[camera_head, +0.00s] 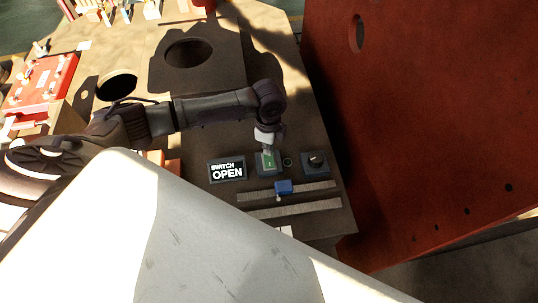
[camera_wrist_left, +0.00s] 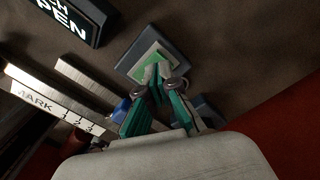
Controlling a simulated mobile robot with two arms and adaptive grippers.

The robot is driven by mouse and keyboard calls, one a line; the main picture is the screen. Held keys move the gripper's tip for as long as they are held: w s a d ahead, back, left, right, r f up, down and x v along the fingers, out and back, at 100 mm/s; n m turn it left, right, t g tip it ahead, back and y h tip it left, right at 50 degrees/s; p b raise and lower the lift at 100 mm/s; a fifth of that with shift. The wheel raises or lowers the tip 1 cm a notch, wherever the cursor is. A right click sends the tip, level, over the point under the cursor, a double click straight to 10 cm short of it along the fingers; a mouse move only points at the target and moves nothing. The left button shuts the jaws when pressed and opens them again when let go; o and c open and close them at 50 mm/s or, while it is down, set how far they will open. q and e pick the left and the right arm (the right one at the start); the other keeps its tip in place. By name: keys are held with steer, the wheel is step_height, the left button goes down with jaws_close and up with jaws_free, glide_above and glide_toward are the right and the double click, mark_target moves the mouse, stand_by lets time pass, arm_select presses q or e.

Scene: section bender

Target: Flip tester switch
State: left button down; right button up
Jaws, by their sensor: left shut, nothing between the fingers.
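The tester switch (camera_head: 267,165) is a green rocker on a dark square base, on the brown bench top. In the left wrist view the green part (camera_wrist_left: 149,57) lies right at the fingertips. A black sign (camera_head: 227,170) left of the switch reads "SWITCH OPEN"; part of it shows in the wrist view (camera_wrist_left: 75,17). My left gripper (camera_head: 268,149) points down at the switch, and its fingers (camera_wrist_left: 158,77) are shut and empty. The fingertips cover part of the green rocker; I cannot tell whether they touch it. My right gripper is not in view.
A dark box with a black knob (camera_head: 315,161) stands right of the switch. A blue block (camera_head: 284,187) sits at metal rails (camera_head: 300,208) in front. A large red panel (camera_head: 430,110) rises close on the right. A red case (camera_head: 42,82) is at far left.

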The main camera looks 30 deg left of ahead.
arm_select(q)
steer(key=shift+f+b, duration=0.45)
steer(key=shift+f, duration=0.6)
steer(key=shift+r, duration=0.1)
stand_by(0.3)
step_height(320, 180, up, 7)
steer(key=p, duration=0.8)
stand_by(0.3)
